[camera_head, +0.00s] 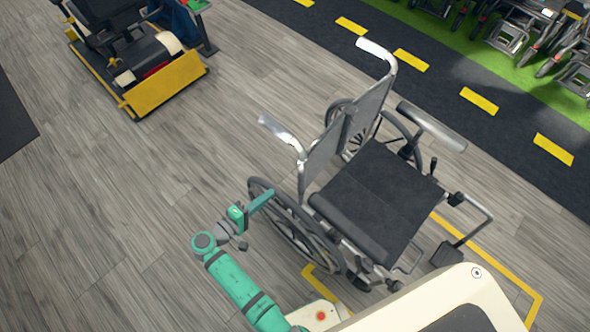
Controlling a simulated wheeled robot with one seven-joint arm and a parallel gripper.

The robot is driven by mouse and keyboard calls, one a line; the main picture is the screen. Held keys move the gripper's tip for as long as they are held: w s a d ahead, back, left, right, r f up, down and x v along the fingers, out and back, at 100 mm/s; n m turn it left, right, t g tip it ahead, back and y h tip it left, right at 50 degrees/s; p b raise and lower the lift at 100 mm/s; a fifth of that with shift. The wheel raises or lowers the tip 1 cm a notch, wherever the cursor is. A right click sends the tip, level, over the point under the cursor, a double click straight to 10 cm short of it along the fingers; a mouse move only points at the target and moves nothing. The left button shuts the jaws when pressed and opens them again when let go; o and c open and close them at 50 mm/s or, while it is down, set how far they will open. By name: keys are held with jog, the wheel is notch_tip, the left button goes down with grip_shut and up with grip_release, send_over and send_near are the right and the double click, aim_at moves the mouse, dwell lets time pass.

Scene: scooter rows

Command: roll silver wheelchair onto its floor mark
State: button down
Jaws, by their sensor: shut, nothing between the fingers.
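The silver wheelchair (380,200) stands upright right of centre, with a dark seat, a grey back and two pale push handles on its far left side. The yellow outline of a floor mark (501,261) shows under and beyond its front; a corner of it also shows near the closer big wheel. The chair's front part overlaps the outline, while its back and big wheels stand at or outside its edge. My green gripper (262,200) is shut and empty at the near big wheel's upper left rim. I cannot tell whether it touches the wheel.
A yellow and black scooter (140,75) stands at the upper left. A dark lane with yellow dashes (478,100) crosses the upper right, with several parked wheelchairs (515,35) on green floor beyond. My pale base fills the bottom right.

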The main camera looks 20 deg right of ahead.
jog(key=w+r+m+g+h, duration=0.1)
jog(key=w+r+m+h, duration=0.15)
jog(key=r, duration=0.45)
jog(key=d+h, duration=0.1)
jog(key=d, duration=1)
jog(key=shift+s+d+r+g, duration=0.2)
jog(key=shift+s+d+g, duration=0.1)
jog(key=shift+s, duration=0.1)
jog(key=shift+d, duration=0.1)
